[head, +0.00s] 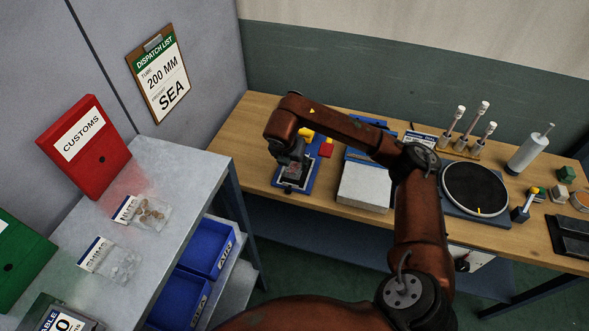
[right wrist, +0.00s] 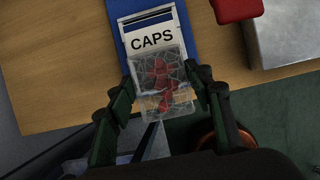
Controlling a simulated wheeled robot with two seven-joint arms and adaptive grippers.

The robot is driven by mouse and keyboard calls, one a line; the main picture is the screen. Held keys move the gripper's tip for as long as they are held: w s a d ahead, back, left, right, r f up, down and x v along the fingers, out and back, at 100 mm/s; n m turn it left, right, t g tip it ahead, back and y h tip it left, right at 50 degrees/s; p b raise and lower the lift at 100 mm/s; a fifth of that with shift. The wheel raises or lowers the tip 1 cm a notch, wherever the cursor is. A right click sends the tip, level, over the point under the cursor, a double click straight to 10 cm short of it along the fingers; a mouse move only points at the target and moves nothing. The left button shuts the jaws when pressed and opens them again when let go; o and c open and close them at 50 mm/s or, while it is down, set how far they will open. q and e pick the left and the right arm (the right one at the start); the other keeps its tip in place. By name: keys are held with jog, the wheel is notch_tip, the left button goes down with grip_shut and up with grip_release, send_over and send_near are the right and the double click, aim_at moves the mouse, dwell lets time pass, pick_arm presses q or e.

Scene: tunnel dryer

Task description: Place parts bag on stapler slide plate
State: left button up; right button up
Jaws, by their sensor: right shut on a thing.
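My right gripper (head: 290,176) hangs over the near end of the blue stapler slide plate (head: 308,184) on the wooden bench. In the right wrist view my right gripper (right wrist: 163,103) is shut on the parts bag (right wrist: 158,78), a clear bag with red pieces inside. Its white header card reads CAPS and lies in line with the blue plate (right wrist: 192,28), pointing away from me. The bag's near end overhangs the bench edge. I cannot tell whether the card touches the plate. My left gripper is not in view.
A red block (head: 326,149) and a pale metal block (head: 363,187) stand right of the plate. A round black turntable (head: 475,187) is farther right. The grey shelf (head: 185,165) at left holds two other bags, a red CUSTOMS box (head: 84,146) and blue bins (head: 207,247).

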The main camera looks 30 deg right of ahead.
aim_at(291, 166)
jog(key=f, duration=0.1)
jog(key=w+d+f, duration=0.2)
jog(key=f, duration=0.1)
jog(key=shift+w, duration=0.25)
jog(key=shift+w+d+f, duration=0.15)
jog(key=shift+f, duration=1.65)
jog(key=shift+f, duration=0.1)
jog(key=o, duration=1.3)
jog(key=shift+r, duration=0.25)
jog(key=v, duration=1.1)
jog(key=shift+r, duration=0.3)
